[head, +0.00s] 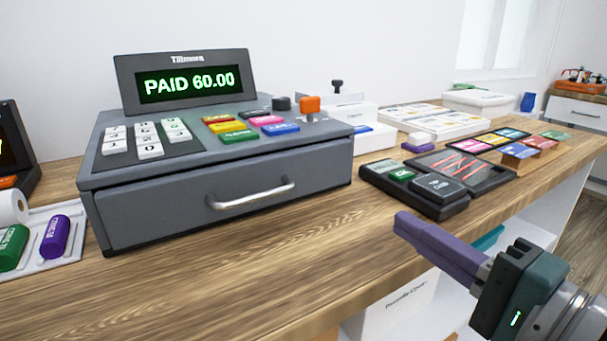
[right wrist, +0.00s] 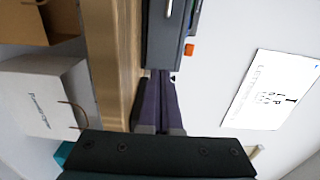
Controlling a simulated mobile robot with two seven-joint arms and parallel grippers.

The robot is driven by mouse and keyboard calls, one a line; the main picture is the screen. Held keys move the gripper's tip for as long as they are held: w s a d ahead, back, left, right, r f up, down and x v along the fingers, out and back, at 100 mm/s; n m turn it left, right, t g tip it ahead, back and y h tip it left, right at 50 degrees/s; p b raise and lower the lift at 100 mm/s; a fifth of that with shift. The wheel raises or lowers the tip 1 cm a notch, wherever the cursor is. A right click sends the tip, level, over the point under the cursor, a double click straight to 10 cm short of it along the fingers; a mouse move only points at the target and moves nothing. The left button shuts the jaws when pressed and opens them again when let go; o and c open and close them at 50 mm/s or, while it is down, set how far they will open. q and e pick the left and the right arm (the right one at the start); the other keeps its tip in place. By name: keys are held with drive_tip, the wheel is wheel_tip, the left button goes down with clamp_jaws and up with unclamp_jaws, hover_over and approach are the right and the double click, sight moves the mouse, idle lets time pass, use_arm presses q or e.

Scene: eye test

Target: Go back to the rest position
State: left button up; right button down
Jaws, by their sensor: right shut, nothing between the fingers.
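My right gripper (head: 404,222) has purple fingers and a dark teal body. It is at the lower right of the head view, by the front edge of the wooden counter (head: 270,285), pointing toward the upper left. Its fingers are together with nothing between them; they also show in the right wrist view (right wrist: 160,76). My left gripper is in neither view.
A grey cash register (head: 215,190) reading "PAID 60.00" stands on the counter, its drawer shut. A black card terminal (head: 425,185) lies beyond my right gripper's fingers. Coin rolls (head: 55,237) are at the left.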

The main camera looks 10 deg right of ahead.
drive_tip(key=s+a+r+n+g+h+p, duration=0.2)
drive_tip(key=s+a+r+n+g+p, duration=0.25)
drive_tip(key=s+n+g+p, duration=0.5)
drive_tip(key=s+d+r+n+g+h+p, duration=0.45)
drive_tip(key=s+r+n+p, duration=0.3)
drive_tip(key=s+p, duration=0.4)
wheel_tip(320, 180, up, 36)
drive_tip(key=m+p, duration=0.1)
drive_tip(key=p, duration=3.4)
drive_tip(key=shift+w+d+t, duration=0.15)
drive_tip(key=shift+d+t, duration=0.15)
drive_tip(key=shift+d, duration=0.1)
drive_tip(key=shift+y, duration=0.25)
